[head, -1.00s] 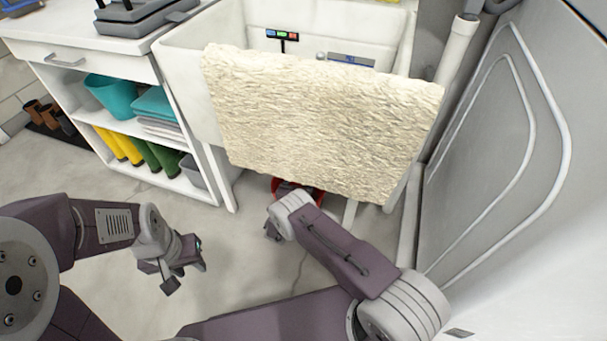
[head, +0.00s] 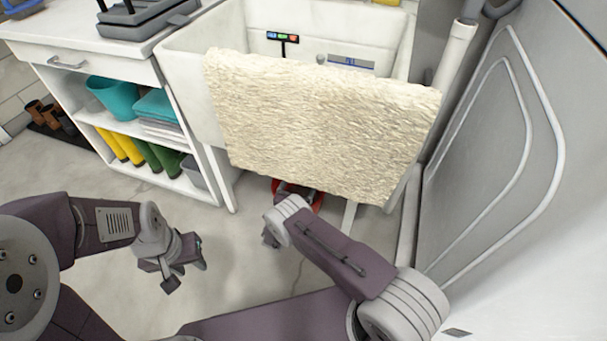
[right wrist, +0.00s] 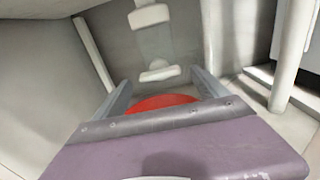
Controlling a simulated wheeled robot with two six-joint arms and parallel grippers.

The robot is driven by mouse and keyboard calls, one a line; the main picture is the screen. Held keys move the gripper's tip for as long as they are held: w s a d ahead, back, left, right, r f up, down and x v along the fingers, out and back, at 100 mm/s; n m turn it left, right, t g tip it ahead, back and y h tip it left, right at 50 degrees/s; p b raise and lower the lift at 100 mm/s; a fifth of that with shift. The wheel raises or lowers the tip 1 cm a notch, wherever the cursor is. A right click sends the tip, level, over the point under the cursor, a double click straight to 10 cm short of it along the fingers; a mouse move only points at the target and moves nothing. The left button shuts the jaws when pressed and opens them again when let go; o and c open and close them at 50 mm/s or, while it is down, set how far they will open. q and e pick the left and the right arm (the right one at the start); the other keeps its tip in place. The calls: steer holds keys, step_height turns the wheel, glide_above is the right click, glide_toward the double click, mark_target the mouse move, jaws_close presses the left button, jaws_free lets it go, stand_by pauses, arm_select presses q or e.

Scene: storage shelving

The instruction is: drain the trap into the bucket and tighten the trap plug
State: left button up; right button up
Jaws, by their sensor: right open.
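The red bucket (head: 319,199) stands on the floor under the sink, partly hidden by my right wrist and the hanging towel. In the right wrist view, its red top (right wrist: 165,102) shows between the fingers of my open right gripper (right wrist: 165,88). Beyond them hangs the trap (right wrist: 154,42), a pale grey body with a white collar above. The white trap plug (right wrist: 159,73) is at its lower end, apart from the fingers. The head view hides the trap. My left gripper (head: 188,268) hangs over bare floor at left; its jaw gap is unclear.
A cream shaggy towel (head: 320,125) drapes over the front of the white sink (head: 185,60). A shelf unit (head: 175,183) with boots and a teal bucket stands at left. A large grey panel (head: 515,170) closes the right side. The floor around my left gripper is clear.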

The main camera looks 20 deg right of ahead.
arm_select(q)
step_height(320, 180, up, 3)
steer(key=shift+r+p, duration=0.2)
steer(key=shift+p, duration=0.95)
arm_select(e)
steer(key=v, duration=0.7)
